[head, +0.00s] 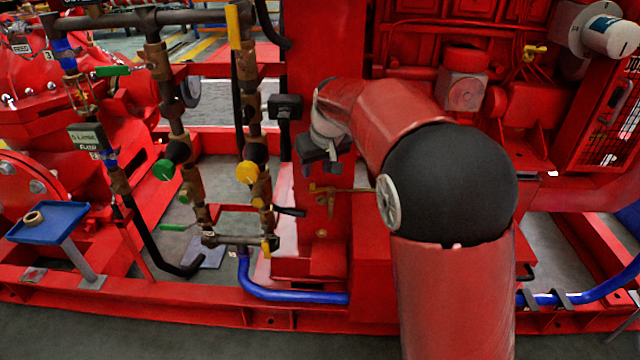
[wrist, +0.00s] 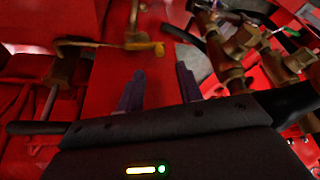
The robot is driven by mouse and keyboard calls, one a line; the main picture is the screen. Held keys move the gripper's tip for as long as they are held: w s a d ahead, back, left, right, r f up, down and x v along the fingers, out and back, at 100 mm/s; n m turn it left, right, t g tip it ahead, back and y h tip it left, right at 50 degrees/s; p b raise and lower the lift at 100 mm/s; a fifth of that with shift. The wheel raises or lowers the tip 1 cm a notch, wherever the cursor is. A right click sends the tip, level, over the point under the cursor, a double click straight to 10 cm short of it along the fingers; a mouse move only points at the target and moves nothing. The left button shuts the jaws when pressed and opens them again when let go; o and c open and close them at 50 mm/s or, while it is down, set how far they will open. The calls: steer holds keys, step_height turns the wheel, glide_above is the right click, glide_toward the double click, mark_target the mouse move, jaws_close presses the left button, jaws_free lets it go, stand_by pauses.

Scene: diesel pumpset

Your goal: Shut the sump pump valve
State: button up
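A brass valve with a long thin lever (head: 340,190) sits on the red frame post, just below my gripper. Its lever runs roughly level to the right and passes toward my arm. In the wrist view a brass lever with a yellow end (wrist: 135,45) lies ahead of the fingertips, apart from them. My gripper (head: 326,160) hangs above the valve in the head view. In the wrist view its two dark fingers (wrist: 158,85) stand apart with nothing between them. No label naming the sump pump valve is readable, so I cannot be sure this is it.
Left of my gripper stand brass pipes with a yellow knob (head: 247,172) and a green knob (head: 163,169). A black box (head: 285,107) sits close to my gripper's left. A blue hose (head: 290,296) runs along the base. A blue tray (head: 48,222) stands far left.

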mark_target(313, 184)
steer(key=x, duration=0.6)
steer(key=shift+f+b, duration=0.2)
steer(key=shift+b, duration=0.2)
jaws_close()
